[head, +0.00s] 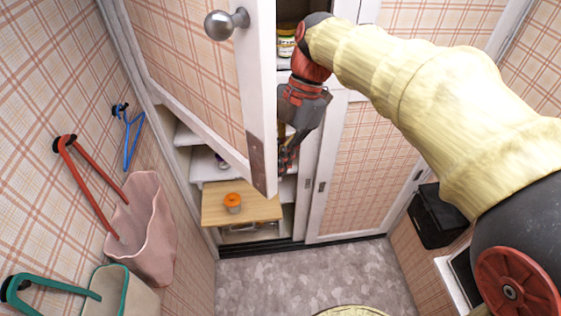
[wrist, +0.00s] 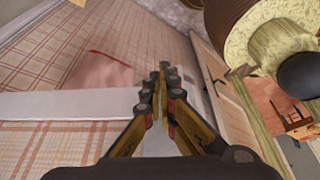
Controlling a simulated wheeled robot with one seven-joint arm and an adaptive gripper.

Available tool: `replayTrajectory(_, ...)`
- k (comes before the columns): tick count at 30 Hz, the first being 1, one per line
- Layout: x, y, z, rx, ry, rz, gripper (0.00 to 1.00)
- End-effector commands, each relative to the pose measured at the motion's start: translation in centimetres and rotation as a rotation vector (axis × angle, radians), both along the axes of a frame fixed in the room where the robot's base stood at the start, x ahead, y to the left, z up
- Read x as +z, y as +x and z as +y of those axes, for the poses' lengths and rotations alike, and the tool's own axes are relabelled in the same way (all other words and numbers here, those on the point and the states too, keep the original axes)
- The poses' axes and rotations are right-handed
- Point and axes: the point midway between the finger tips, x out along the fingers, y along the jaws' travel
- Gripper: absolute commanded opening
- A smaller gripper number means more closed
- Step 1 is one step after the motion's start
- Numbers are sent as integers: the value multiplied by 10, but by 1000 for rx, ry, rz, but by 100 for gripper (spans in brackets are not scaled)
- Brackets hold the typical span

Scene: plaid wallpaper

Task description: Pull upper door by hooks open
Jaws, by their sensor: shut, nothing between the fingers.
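The upper door (head: 195,75), plaid with a white frame and a round metal knob (head: 227,22), stands swung open at the left of the cupboard. Its free edge faces the head camera. My gripper (head: 287,162) is just right of the door's edge, in front of the cupboard opening. In the wrist view its fingers (wrist: 160,92) are together with nothing between them. I cannot tell whether it touches the door.
Inside the cupboard are white shelves, a jar (head: 286,42) and a wooden board (head: 215,212) bearing an orange-topped container (head: 232,203). A closed plaid door (head: 365,165) stands at right. Bags (head: 146,228) hang at left, and a black box (head: 436,215) is at right. The grey floor (head: 310,275) between is mostly clear.

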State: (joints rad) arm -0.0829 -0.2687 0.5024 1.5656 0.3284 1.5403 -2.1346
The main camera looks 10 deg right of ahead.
Motion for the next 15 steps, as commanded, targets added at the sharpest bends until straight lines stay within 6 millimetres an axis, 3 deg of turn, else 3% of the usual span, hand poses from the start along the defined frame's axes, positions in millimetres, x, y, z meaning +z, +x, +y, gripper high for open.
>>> replayTrajectory(5,0,-4,7,3,0,-1,0)
replayTrajectory(15,-1,-41,56,4,0,-2,0)
